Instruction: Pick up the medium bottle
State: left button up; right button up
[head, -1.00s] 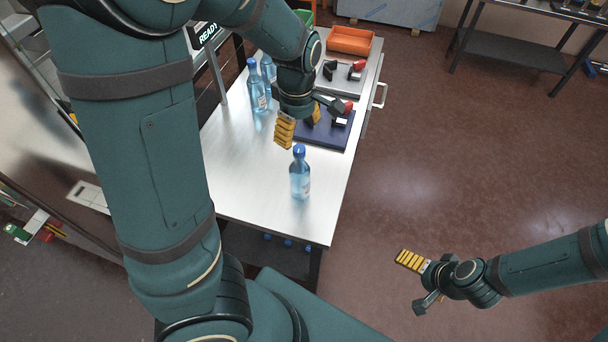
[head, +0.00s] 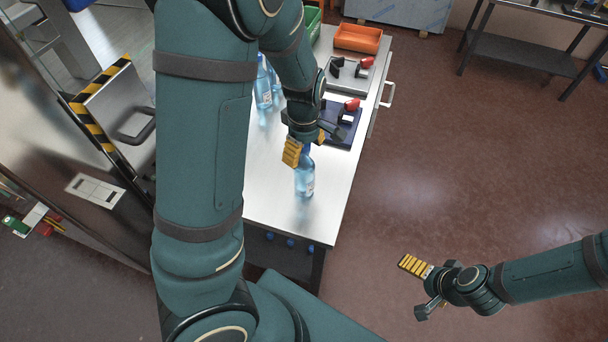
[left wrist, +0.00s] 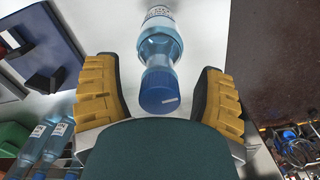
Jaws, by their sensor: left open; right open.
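A clear blue bottle with a blue cap (head: 304,181) stands upright near the front end of the white table. My left gripper (head: 306,147) is open at the top of this bottle and hides most of its cap. In the left wrist view the blue cap (left wrist: 159,92) lies between the two yellow-padded fingers, with visible gaps on both sides. The bottle's label and body extend beyond the fingertips. More blue bottles (head: 264,88) stand farther back, partly behind my left arm. Which size each one is, I cannot tell. My right gripper (head: 416,289) is open and empty, over the floor.
A dark blue tray (head: 338,136) lies behind the near bottle, with a grey tray (head: 347,82) and an orange bin (head: 357,39) farther back. A green bin (head: 312,22) is at the back left. The tabletop (head: 274,198) around the near bottle is clear.

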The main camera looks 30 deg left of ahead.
pick_arm(q)
grip_shut()
jog(key=shift+r, duration=0.15)
